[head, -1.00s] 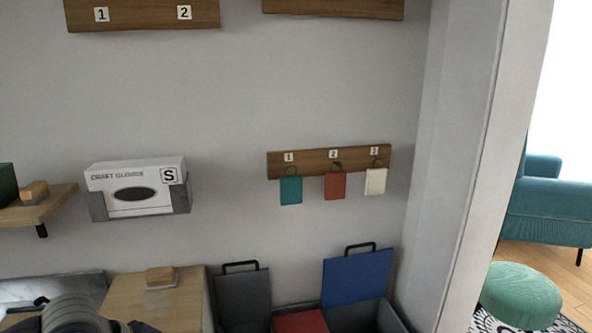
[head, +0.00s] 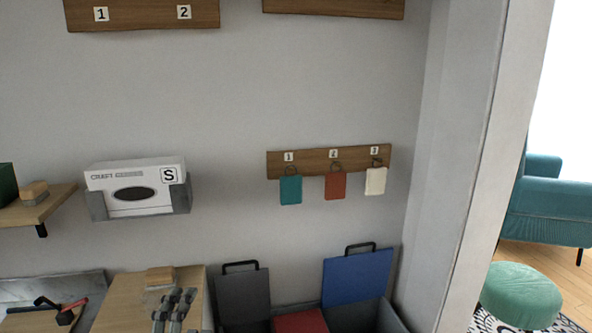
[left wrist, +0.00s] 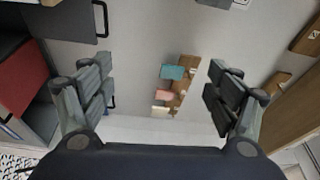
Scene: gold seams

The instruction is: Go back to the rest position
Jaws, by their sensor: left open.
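My left gripper (head: 175,307) shows at the bottom edge of the head view, in front of the wooden cabinet top (head: 118,288). In the left wrist view, its two finger pairs (left wrist: 160,88) stand wide apart with nothing between them. Beyond them, that view shows the hook board (left wrist: 186,85) with its hanging tags, well away from the fingers. My right gripper is in neither view.
A glove box (head: 135,173) sits in a wall holder. Teal (head: 291,190), red (head: 335,186) and white (head: 375,181) tags hang on the wall. Open-lidded bins (head: 358,277) stand below. A red-and-black tool (head: 68,313) lies at lower left. A wooden block (head: 160,276) rests on the cabinet.

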